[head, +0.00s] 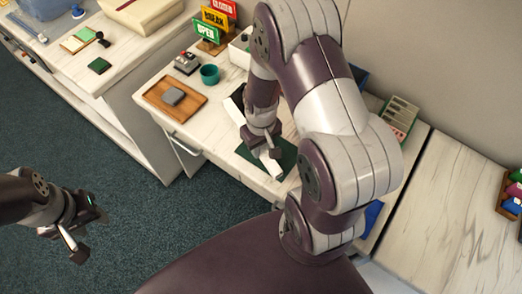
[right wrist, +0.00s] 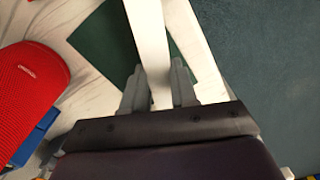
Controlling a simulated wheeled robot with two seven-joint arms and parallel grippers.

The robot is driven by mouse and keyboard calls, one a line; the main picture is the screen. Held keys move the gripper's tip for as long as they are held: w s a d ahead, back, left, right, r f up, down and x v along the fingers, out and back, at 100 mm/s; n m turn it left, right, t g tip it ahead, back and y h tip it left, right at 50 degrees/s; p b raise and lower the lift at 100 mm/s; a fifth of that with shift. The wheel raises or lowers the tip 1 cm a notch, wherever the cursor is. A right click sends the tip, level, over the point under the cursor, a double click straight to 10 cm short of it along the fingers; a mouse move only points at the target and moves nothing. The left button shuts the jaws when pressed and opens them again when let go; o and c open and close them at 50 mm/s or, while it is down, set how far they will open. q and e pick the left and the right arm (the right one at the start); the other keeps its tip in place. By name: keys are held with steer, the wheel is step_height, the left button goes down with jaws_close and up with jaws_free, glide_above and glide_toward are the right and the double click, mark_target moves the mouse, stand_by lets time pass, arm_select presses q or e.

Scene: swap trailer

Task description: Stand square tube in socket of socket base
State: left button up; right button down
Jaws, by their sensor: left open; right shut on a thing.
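My right gripper (head: 262,138) is shut on the white square tube (head: 272,166), over the dark green mat (head: 285,153) near the counter's front edge. In the right wrist view, the tube (right wrist: 147,30) runs between the two fingers (right wrist: 158,88) and out towards the top of the picture. I cannot tell whether the tube touches the mat. A black item (head: 238,95) is partly hidden by my right arm; I cannot tell whether it is the socket base. No socket shows clearly. My left gripper (head: 88,236) is open and empty, over the floor at left.
A red rounded item (right wrist: 30,85) lies left of the mat in the right wrist view. The floor at left is clear.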

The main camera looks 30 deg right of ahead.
step_height(320, 180, down, 3)
steer(key=shift+r, duration=0.1)
steer(key=shift+w, duration=0.1)
steer(key=shift+f, duration=0.2)
steer(key=c, duration=0.9)
jaws_free()
